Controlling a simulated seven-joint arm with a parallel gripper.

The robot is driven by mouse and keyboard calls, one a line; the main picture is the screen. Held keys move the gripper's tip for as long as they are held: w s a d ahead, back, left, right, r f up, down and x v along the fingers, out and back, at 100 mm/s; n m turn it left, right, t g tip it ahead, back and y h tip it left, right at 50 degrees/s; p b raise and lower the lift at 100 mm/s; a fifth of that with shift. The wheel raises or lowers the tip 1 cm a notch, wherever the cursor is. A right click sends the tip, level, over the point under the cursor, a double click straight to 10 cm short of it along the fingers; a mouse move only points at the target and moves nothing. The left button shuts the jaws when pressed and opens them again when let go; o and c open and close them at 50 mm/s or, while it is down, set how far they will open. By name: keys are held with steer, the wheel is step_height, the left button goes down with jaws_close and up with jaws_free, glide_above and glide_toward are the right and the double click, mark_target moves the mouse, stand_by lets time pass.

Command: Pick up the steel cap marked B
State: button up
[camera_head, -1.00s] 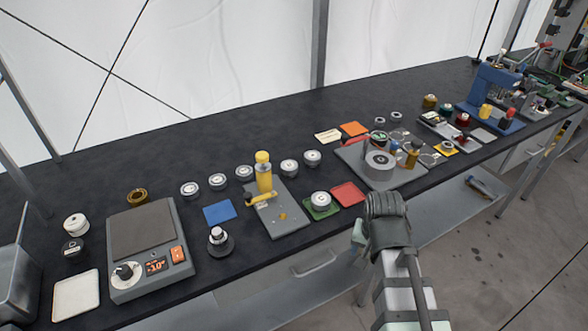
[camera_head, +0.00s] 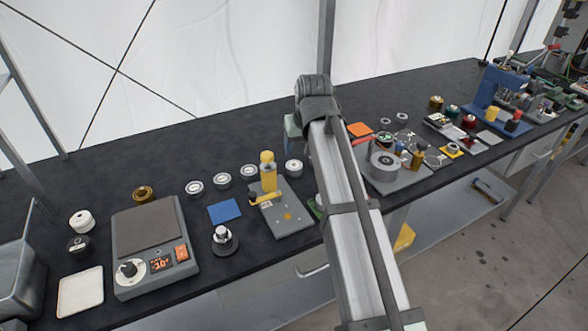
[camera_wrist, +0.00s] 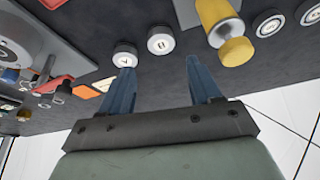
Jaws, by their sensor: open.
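Several round steel caps with marked pale tops stand on the dark bench. In the wrist view, one cap (camera_wrist: 161,40) lies ahead of the space between my fingers, and another cap (camera_wrist: 125,55) is by the left fingertip. Two more caps (camera_wrist: 269,23) (camera_wrist: 308,12) are beyond the yellow-topped tool. The marks are too small to read surely, so I cannot tell which is B. My gripper (camera_wrist: 160,64) is open and empty, apart from the caps. In the head view, one cap (camera_head: 293,167) shows just left of my arm, which hides my fingertips.
The yellow-topped tool (camera_head: 268,170) stands upright on a grey plate (camera_head: 287,213) close to the caps. A scale (camera_head: 152,240) is at left, and a grey fixture plate (camera_head: 405,181) is right of my arm. The bench behind the caps is mostly clear.

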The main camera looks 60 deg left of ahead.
mark_target(294, 165)
steer(key=x, duration=0.9)
steer(key=a+x, duration=0.1)
steer(key=x, duration=0.4)
steer(key=shift+w+r, duration=0.15)
steer(key=shift+r, duration=0.1)
steer(key=c, duration=0.9)
